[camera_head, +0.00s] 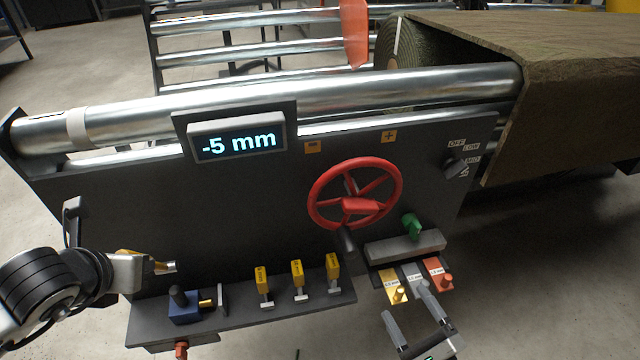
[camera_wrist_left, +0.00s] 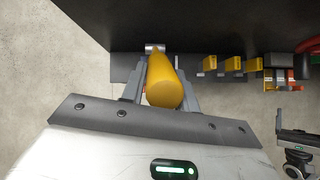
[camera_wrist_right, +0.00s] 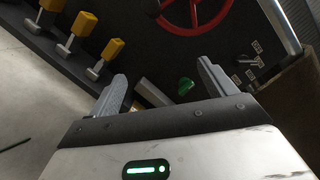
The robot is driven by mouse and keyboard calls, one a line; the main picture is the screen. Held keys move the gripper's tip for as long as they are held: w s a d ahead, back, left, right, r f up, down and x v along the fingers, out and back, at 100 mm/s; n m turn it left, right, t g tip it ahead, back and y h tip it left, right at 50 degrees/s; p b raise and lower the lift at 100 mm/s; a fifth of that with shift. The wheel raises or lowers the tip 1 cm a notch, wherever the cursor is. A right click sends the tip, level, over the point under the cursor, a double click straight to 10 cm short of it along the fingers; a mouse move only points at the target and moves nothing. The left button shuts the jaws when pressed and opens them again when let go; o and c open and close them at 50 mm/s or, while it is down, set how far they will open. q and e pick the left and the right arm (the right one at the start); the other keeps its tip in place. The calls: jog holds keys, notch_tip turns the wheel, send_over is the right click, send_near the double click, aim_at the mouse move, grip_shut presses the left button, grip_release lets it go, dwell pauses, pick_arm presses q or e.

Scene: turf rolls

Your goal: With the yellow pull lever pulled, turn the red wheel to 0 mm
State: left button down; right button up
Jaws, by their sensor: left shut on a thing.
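The red wheel (camera_head: 361,206) is on the dark panel below the minus and plus labels; it also shows at the top of the right wrist view (camera_wrist_right: 190,30). The display (camera_head: 238,143) reads -5 mm. My left gripper (camera_wrist_left: 160,88) is shut on the yellow pull lever (camera_wrist_left: 163,90), whose handle lies between its fingers at the panel's left. In the head view, the lever is mostly hidden by the gripper. My right gripper (camera_head: 407,304) is open and empty, below and right of the wheel, apart from it. A dark crank knob (camera_head: 347,241) sits at the wheel's lower rim.
Several yellow-handled toggles (camera_head: 297,272) stand on a ledge left of my right gripper. A green knob (camera_head: 411,226) and coloured tabs (camera_head: 437,271) lie between the wheel and that gripper. A rotary switch (camera_head: 455,165) is at right. A turf roll (camera_head: 405,60) lies behind.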

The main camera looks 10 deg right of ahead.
notch_tip(320, 180, up, 7)
jog(key=w+a+m+h, duration=0.2)
jog(key=a+m+h, duration=0.15)
jog(key=m, duration=0.65)
jog(key=m+g, duration=0.1)
jog(key=m, duration=0.6)
send_near(362, 212)
jog(key=w, duration=1)
jog(key=c, duration=1.4)
